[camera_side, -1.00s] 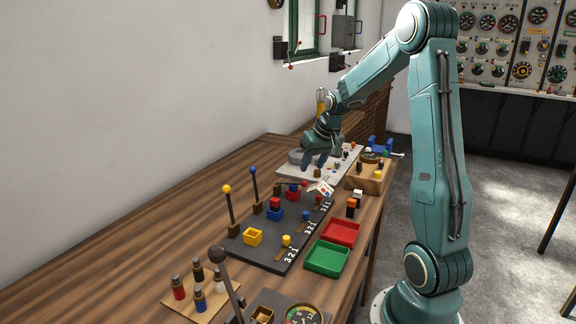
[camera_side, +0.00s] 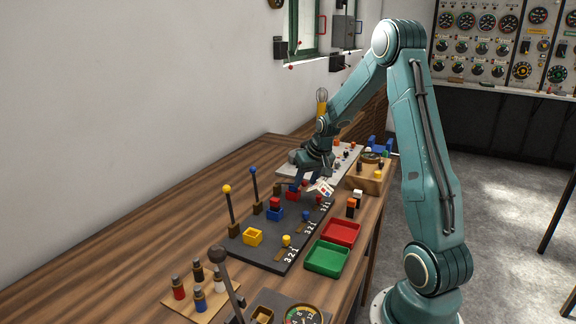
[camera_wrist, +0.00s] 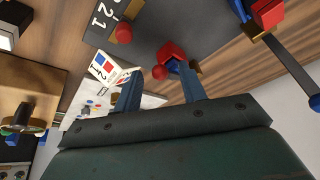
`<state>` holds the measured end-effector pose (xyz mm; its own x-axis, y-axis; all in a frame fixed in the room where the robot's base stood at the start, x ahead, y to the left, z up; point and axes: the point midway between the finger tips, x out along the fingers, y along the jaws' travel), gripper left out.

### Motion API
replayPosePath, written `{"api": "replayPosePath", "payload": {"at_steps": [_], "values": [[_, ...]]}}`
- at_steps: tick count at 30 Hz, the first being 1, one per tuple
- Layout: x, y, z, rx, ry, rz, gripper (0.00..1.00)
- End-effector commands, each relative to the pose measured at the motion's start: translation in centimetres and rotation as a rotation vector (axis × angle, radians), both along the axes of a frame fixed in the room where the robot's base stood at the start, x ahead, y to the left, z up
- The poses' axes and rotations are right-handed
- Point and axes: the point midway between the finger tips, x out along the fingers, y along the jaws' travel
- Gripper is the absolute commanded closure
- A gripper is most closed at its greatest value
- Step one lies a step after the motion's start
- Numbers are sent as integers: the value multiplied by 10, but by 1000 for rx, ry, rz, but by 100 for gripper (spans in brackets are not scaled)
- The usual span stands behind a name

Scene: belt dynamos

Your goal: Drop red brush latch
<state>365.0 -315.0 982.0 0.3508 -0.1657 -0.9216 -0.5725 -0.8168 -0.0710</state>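In the wrist view, a red ball knob (camera_wrist: 160,72) shows between my two blue fingertips, with a red block (camera_wrist: 171,51) just beyond it. A brass-coloured bracket (camera_wrist: 196,68) is partly hidden behind the right finger. My gripper (camera_wrist: 160,82) is open, its fingers apart on either side of the red knob; contact cannot be told. In the side view, my gripper (camera_side: 297,180) points down over the far end of the dark board (camera_side: 262,238), close above the red block (camera_side: 292,196). A second red knob (camera_wrist: 124,33) sits beside the numbers on the board.
Levers with a yellow ball (camera_side: 227,189) and a blue ball (camera_side: 252,171) stand upright at the board's left edge. A red tray (camera_side: 341,233) and a green tray (camera_side: 327,258) lie at the right.

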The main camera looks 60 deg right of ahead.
Motion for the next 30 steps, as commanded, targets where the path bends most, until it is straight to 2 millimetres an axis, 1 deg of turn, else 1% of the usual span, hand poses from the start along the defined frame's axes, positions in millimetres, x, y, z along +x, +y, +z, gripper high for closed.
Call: {"api": "replayPosePath", "payload": {"at_steps": [1, 5, 6, 12, 18, 20, 27, 28, 30], "values": [[0, 0, 0, 0, 0, 0, 67], [0, 0, 0, 0, 0, 0, 92], [0, 0, 0, 0, 0, 0, 100], [0, 0, 2, 0, 0, -1, 100], [11, 0, 19, -3, -7, 1, 100], [13, 0, 22, -2, -9, 2, 100], [16, 1, 24, -4, -14, 6, 100], [16, 0, 24, -4, -14, 6, 77], [15, 0, 23, -4, -12, 5, 64]]}}
